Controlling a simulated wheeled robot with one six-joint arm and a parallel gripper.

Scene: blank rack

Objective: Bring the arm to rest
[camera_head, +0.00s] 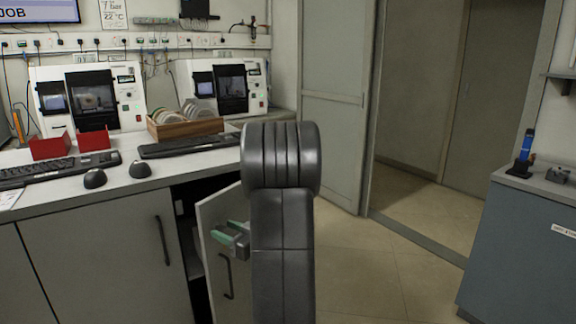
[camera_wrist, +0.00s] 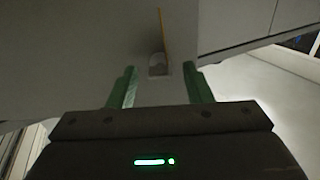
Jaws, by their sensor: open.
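My gripper (camera_head: 229,232) shows low in the head view, partly hidden by my dark arm, with its green fingers in front of the open cabinet door (camera_head: 208,212). In the wrist view its two green fingers (camera_wrist: 160,84) are spread apart, with nothing clearly held. A small pale shape with a thin yellow strip above it shows between and beyond the fingers. I cannot tell what it is or whether the fingers touch the door. My arm rises bent in the middle of the head view.
The counter (camera_head: 165,178) at left holds two white machines (camera_head: 132,114), keyboards, mice, red holders and a wooden rack of discs (camera_head: 188,128). A blue-grey cabinet (camera_head: 525,245) stands at right. Open floor (camera_head: 405,265) and a doorway lie between.

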